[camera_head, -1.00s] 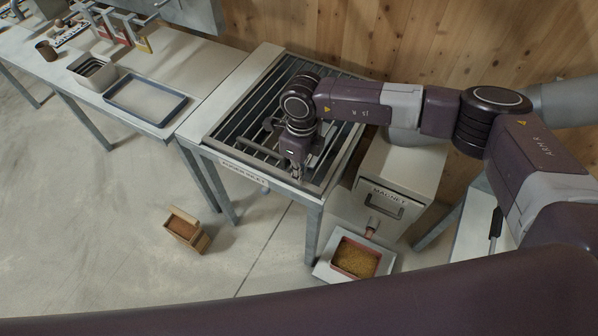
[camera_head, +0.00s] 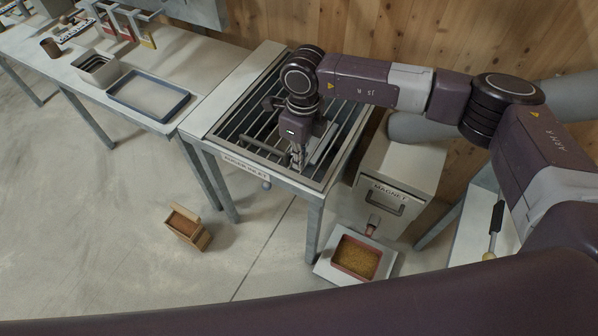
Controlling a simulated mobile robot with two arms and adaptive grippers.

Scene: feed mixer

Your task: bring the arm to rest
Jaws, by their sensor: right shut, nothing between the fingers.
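My right arm reaches in from the right side of the head view. Its right gripper (camera_head: 297,158) points down above the slatted grate of the grey table. The gripper is shut and holds nothing. Its fingertips are near the front part of the grate (camera_head: 247,124); I cannot tell if they touch the bars. My left gripper is not in view.
A box marked MAGNET (camera_head: 405,180) stands right of the grate table. Below it is a red-rimmed tray of grain (camera_head: 356,257). A wooden box (camera_head: 187,227) lies on the floor. A blue-rimmed tray (camera_head: 148,96) sits on the left bench. Open floor lies at left.

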